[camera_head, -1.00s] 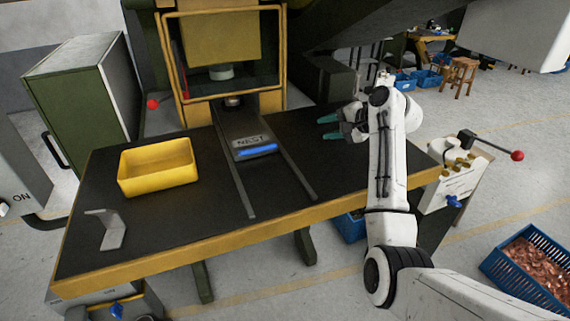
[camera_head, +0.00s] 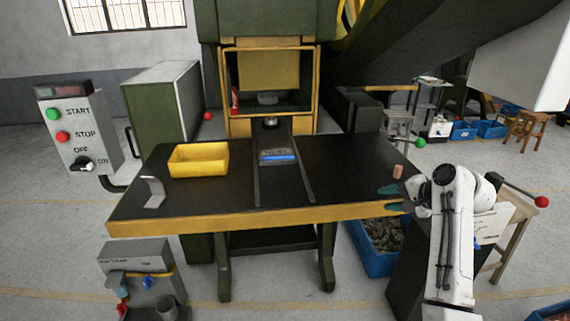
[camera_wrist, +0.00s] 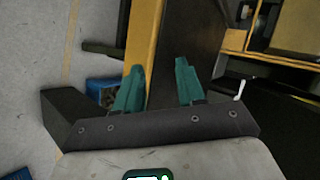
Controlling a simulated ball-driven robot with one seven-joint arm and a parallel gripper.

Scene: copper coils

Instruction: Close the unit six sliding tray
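The sliding tray (camera_head: 278,157) is a grey plate with a blue front strip, lying between two rails on the black press table (camera_head: 345,185). It sits toward the back of the table, in front of the press opening (camera_head: 268,85). Its lettering is too small to read now, and I see no unit number. My gripper (camera_head: 387,199) is at the table's right front corner, well to the right of the tray and apart from it. Its teal fingers are spread and empty in the wrist view (camera_wrist: 159,66). The tray cannot be made out in the wrist view.
A yellow bin (camera_head: 198,160) and a bent grey piece (camera_head: 152,192) lie on the table's left. A small copper-coloured cylinder (camera_head: 398,171) stands near the right edge. A red-knobbed lever (camera_head: 541,202) is to the right. The tabletop between tray and front edge is clear.

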